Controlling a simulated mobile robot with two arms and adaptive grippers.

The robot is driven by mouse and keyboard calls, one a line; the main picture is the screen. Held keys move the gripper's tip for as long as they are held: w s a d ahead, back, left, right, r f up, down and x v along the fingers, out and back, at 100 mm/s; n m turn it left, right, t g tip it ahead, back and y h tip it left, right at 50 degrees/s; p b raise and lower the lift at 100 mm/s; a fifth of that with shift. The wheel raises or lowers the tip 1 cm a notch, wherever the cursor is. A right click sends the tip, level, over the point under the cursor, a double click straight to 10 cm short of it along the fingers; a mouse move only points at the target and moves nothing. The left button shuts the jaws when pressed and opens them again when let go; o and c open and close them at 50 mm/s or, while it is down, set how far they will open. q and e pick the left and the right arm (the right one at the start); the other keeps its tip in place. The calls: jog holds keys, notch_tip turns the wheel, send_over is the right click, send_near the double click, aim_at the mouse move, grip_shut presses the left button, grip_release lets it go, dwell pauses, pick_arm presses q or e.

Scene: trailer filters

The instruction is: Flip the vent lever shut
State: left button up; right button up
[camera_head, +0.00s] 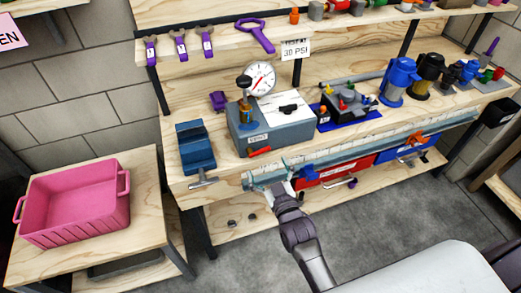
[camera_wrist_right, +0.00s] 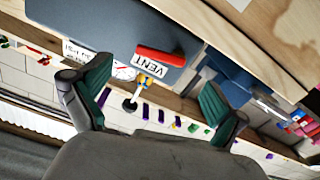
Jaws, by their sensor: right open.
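The red vent lever (camera_head: 259,151) is on the front of a grey test box (camera_head: 285,131), low on its face below the small label. In the right wrist view the red lever (camera_wrist_right: 160,56) lies along the edge of the white VENT label (camera_wrist_right: 152,67). My right gripper (camera_head: 266,176) is just in front of the bench edge, below and in front of the lever. In the wrist view its two green-padded fingers (camera_wrist_right: 155,82) are spread wide, with the lever and label beyond the gap, apart from both fingers. My left gripper is not in view.
A round pressure gauge (camera_head: 260,78) stands on the box. A blue vise (camera_head: 196,148) is left of it, and a black fixture on a blue mat (camera_head: 348,104) is right. A pink crate (camera_head: 76,204) sits on a side table. Red and blue bins (camera_head: 335,172) are under the bench.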

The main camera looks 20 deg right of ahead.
aim_at(260, 153)
jog(key=w, duration=0.7)
jog(key=shift+a, duration=0.15)
jog(key=c, duration=1.2)
jog(key=shift+o, duration=0.2)
jog(key=m, duration=0.2)
jog(key=shift+f+m, duration=0.4)
jog(key=o, duration=1.2)
jog(key=shift+c, duration=0.2)
jog(key=shift+s, duration=0.15)
jog(key=s, duration=1.2)
jog(key=shift+d, duration=0.25)
